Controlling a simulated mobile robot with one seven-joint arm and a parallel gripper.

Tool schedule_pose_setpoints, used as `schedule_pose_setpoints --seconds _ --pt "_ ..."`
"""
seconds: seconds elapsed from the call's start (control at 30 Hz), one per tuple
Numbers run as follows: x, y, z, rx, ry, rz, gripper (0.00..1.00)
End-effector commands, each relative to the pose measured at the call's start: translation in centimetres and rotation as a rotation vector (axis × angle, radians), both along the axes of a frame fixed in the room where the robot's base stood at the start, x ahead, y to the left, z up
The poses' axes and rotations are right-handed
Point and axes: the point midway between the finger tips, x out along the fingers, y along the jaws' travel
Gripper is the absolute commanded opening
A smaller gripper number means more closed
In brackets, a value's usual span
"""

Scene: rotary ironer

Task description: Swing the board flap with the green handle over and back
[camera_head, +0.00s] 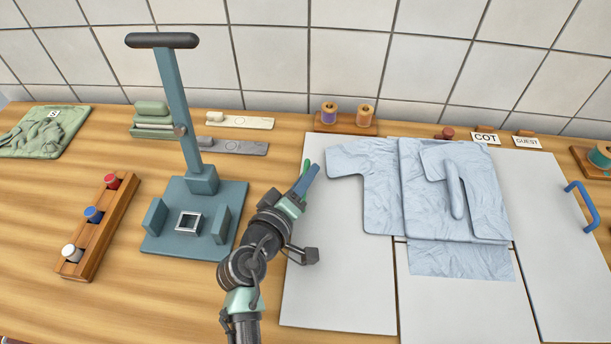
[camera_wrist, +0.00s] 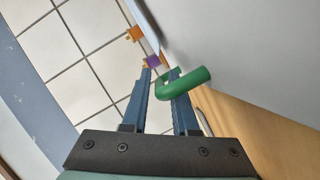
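The folding board has a pale grey left flap (camera_head: 335,270) that lies flat, with a green handle (camera_head: 306,165) on its far left edge. A crumpled light blue shirt (camera_head: 380,190) lies across the board, one sleeve over the left flap. My gripper (camera_head: 308,176) is at the green handle, low over the flap's left edge. In the wrist view the green handle (camera_wrist: 192,86) reaches between my two fingers (camera_wrist: 162,78) and loops around the right one. Whether the fingers press on it I cannot tell.
A blue handle (camera_head: 582,205) is on the right flap. A teal press with a tall lever (camera_head: 172,105) stands left of my arm. A wooden rack (camera_head: 98,230) with several spools is farther left. Thread spools (camera_head: 346,117) stand behind the board, near the tiled wall.

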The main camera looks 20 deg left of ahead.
Motion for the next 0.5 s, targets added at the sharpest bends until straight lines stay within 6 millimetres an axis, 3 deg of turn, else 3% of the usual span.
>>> schedule_pose_setpoints --seconds 0.1,0.23,0.5 --pt "-0.01 -0.01 0.00 0.000 0.000 0.000 0.24" --pt "-0.03 -0.01 0.00 0.000 0.000 0.000 0.00" --pt "-0.04 -0.01 0.00 0.000 0.000 0.000 0.00"
